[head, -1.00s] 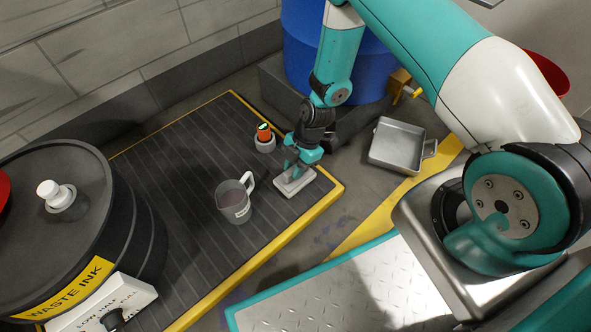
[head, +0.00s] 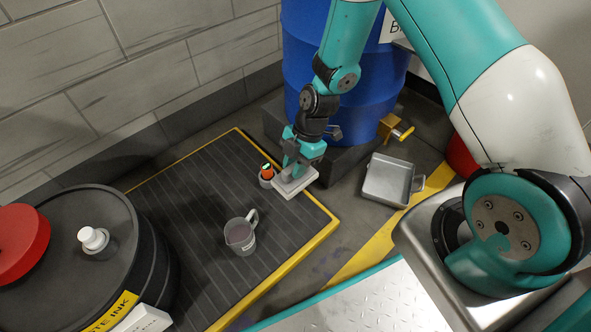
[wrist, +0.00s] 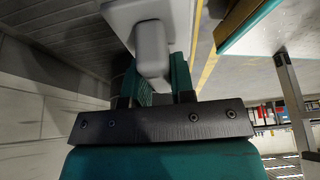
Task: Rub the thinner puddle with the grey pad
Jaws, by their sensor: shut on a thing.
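The grey pad (head: 300,184), a pale flat plate with a grip block, hangs tilted from my gripper (head: 292,171), over the far right part of the ribbed black mat. My gripper is shut on the pad's block; in the wrist view its teal fingers (wrist: 158,82) stand on either side of the pad's block (wrist: 152,50). The pad appears raised off the mat. A faint purplish mark (head: 322,252) shows on the floor beyond the mat's yellow edge; I cannot tell whether it is the thinner puddle.
A grey jug (head: 240,236) with dark contents and an orange-topped bottle (head: 267,172) stand on the mat (head: 200,215). A metal tray (head: 388,182) lies to the right. The blue drum (head: 300,60) is behind, the black waste ink drum (head: 150,255) at left.

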